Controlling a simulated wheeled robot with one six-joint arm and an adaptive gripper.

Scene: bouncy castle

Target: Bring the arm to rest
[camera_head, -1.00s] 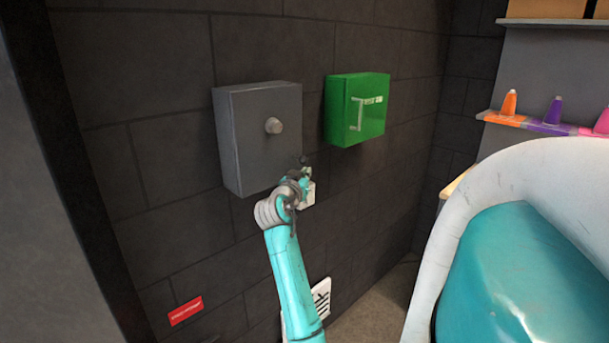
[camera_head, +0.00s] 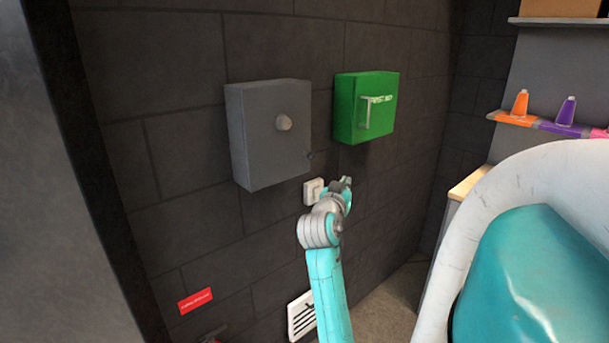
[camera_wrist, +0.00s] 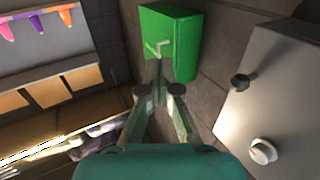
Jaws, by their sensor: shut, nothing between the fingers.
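My arm reaches up from the bottom of the head view. My gripper (camera_head: 346,184) is at its end, in front of the dark block wall and just right of a small white wall switch (camera_head: 313,191). In the wrist view my gripper (camera_wrist: 159,70) points toward the green first aid box, with its fingers together and nothing between them. Its contact with the wall or box cannot be seen; it looks apart from both.
A grey box (camera_head: 270,135) with a round knob and a green first aid box (camera_head: 347,110) hang on the wall. A white vent (camera_head: 302,316) and red sign (camera_head: 195,301) are lower. A large white and teal inflatable (camera_head: 530,275) stands close at right. A shelf (camera_head: 540,124) holds coloured cones.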

